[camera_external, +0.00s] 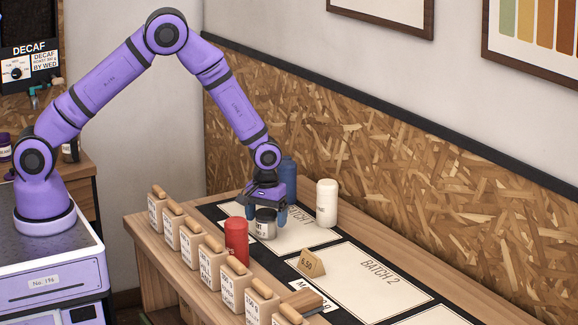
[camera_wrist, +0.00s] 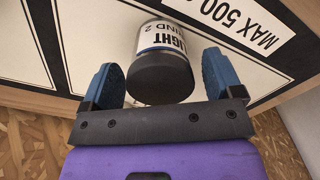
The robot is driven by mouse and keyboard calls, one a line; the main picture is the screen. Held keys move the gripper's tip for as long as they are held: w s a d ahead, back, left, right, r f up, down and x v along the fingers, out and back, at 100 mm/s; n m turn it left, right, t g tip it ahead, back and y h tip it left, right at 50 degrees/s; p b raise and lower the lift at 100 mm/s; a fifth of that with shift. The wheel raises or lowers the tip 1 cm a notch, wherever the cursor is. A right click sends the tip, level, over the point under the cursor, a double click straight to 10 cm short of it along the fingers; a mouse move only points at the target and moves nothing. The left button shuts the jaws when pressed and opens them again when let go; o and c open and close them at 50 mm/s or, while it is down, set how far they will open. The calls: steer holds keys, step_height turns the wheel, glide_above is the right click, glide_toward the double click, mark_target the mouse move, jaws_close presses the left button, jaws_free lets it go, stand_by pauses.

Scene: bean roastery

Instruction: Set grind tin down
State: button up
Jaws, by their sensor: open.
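The grind tin (camera_external: 265,224) is a small clear jar with a dark lid and a white label, upright on the cream Batch 1 panel (camera_external: 301,239) of the bench mat. In the wrist view the tin (camera_wrist: 163,75) shows its dark lid and a label reading "LIGHT" and "GRIND 2". My gripper (camera_external: 266,215) is over the tin with its blue fingers on either side. In the wrist view my gripper (camera_wrist: 163,85) is open, with gaps between both fingers and the tin.
A red canister (camera_external: 236,243) stands close in front of the tin. A blue canister (camera_external: 288,178) and a white one (camera_external: 327,203) stand behind. Several labelled bags (camera_external: 210,264) line the front edge. The Batch 2 panel (camera_external: 365,283) is mostly clear.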

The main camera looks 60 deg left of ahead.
step_height(320, 180, up, 10)
steer(key=shift+a+r, duration=0.1)
steer(key=shift+r, duration=0.05)
step_height(320, 180, up, 13)
steer(key=m+t, duration=0.1)
glide_above(266, 212)
steer(key=s+a, duration=0.5)
steer(key=a, duration=0.2)
steer(key=s+a+r+m+t, duration=0.1)
steer(key=s+a+r+m, duration=0.1)
steer(key=s+a+r, duration=0.5)
steer(key=s+a+r+m+t, duration=0.1)
steer(key=s+a+r, duration=0.1)
steer(key=s, duration=0.6)
steer(key=s+a+r+m+t, duration=0.1)
steer(key=s+r, duration=0.3)
steer(key=s, duration=0.5)
steer(key=s+a+r+m+t, duration=0.1)
steer(key=s+a+r, duration=0.2)
steer(key=s, duration=0.5)
steer(key=shift+s+a+m, duration=0.25)
steer(key=shift+a+m, duration=0.15)
steer(key=shift+a, duration=0.15)
